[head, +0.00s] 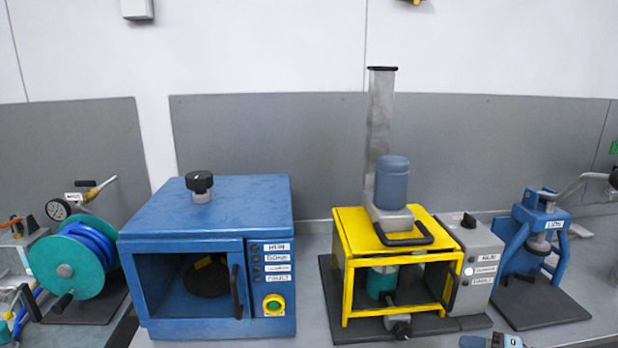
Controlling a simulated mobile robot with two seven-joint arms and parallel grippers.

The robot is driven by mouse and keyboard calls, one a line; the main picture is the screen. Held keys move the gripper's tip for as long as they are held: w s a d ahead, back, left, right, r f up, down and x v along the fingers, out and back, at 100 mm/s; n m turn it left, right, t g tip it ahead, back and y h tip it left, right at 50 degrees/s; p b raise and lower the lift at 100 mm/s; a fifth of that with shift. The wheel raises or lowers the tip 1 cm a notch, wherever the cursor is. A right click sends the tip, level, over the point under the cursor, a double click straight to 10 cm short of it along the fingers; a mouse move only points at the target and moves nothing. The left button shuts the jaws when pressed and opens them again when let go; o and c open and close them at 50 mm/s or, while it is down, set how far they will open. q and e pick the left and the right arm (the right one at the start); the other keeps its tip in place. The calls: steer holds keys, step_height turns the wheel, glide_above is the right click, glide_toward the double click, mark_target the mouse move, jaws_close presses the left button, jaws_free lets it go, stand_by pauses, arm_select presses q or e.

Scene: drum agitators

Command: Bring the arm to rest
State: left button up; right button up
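No whole arm shows in the head view. A small blue-grey and black part (492,341) is cut off by the bottom edge, right of centre. It looks like the tip of my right gripper, in front of the yellow-framed machine (347,285). Too little of it shows to tell whether it is open or shut, or holds anything. My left gripper is not in view. The yellow-framed machine has a grey-blue motor (392,182) on top, a teal drum (380,283) inside and a grey control box (478,258) on its right.
A blue cabinet (210,225) with a dark opening stands left of centre. A teal reel (65,270) with blue hose stands at the far left. A blue press-like device (525,240) stands at the right on a dark plate. Grey panels (330,150) rise behind the bench.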

steer(key=s+d+f+m+h, duration=0.35)
steer(key=s+f+m, duration=0.2)
steer(key=s, duration=0.25)
steer(key=s+d+f+m+h, duration=0.35)
steer(key=s+f+m, duration=0.2)
steer(key=s, duration=0.25)
steer(key=s+d+f+m+h, duration=0.3)
steer(key=s+f+m+h, duration=0.2)
steer(key=s+f, duration=0.25)
steer(key=s+a+f+m+t+y, duration=0.1)
steer(key=a+m+t, duration=0.45)
steer(key=a, duration=1.75)
step_height(320, 180, up, 7)
steer(key=m+g+p, duration=0.2)
steer(key=m+p, duration=0.1)
steer(key=p, duration=0.4)
steer(key=shift+s+a+g, duration=0.15)
steer(key=shift+a+g, duration=0.05)
steer(key=shift+g, duration=0.15)
steer(key=shift+f, duration=0.1)
